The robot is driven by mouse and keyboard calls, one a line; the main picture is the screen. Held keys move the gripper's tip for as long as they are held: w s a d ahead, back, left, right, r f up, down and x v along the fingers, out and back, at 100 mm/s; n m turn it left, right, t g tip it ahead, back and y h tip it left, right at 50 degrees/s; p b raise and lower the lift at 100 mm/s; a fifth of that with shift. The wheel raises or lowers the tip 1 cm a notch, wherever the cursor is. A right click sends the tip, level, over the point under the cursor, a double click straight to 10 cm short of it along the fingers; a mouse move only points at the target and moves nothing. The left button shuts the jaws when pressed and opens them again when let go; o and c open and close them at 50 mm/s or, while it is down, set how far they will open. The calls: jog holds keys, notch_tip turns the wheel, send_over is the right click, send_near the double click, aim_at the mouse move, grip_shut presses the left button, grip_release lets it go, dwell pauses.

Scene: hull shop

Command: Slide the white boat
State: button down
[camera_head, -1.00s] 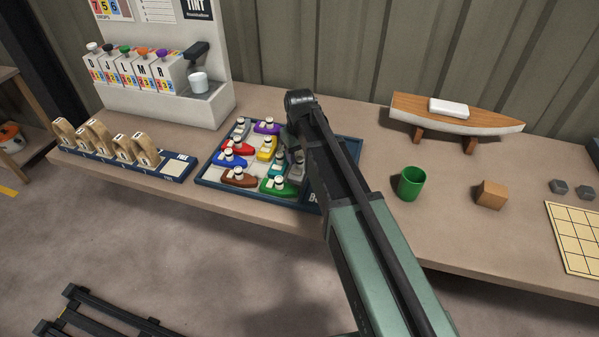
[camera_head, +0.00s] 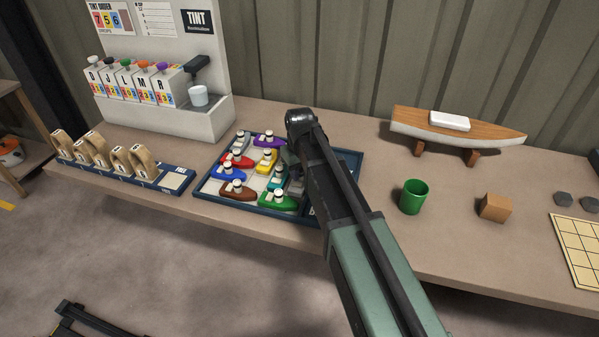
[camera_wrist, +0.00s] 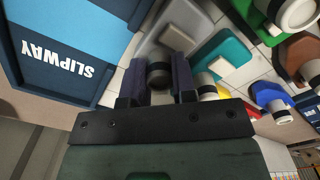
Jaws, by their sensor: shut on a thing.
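The tray of toy boats (camera_head: 208,191) sits on the bench in the head view, with coloured boats close together on a pale tiled floor. My gripper (camera_wrist: 157,78) is over its right part, shut on the dark round funnel of a pale boat. That pale grey-white boat (camera_wrist: 170,22) shows in the wrist view, partly hidden by the fingers; it looks like the white boat. A teal boat (camera_wrist: 222,52) lies just beside it. The blue panel marked SLIPWAY (camera_wrist: 62,70) is to the left in the wrist view. In the head view my arm hides the held boat and most of this panel.
Near it in the head view are grey, purple (camera_head: 266,141), red, yellow (camera_head: 266,162), blue, brown and green (camera_head: 278,203) boats. A green cup (camera_head: 413,197), a wooden block (camera_head: 495,208) and a model boat on a stand (camera_head: 455,137) are to the right. A tint dispenser (camera_head: 165,110) stands behind left.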

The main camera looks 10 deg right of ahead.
jog(key=w+d, duration=0.2)
jog(key=w, duration=0.1)
jog(key=w+d, duration=0.1)
jog(key=w, duration=0.3)
jog(key=w+d, duration=0.2)
jog(key=w, duration=0.2)
jog(key=shift+w+d, duration=0.1)
jog(key=shift+d, duration=0.2)
jog(key=c, duration=1)
grip_release()
jog(key=shift+w+d, duration=0.1)
jog(key=shift+o, duration=0.4)
jog(key=shift+r, duration=0.1)
jog(key=shift+r+p, duration=0.4)
jog(key=shift+p, duration=0.1)
notch_tip(320, 180, up, 10)
jog(key=p, duration=1)
jog(key=shift+f, duration=0.1)
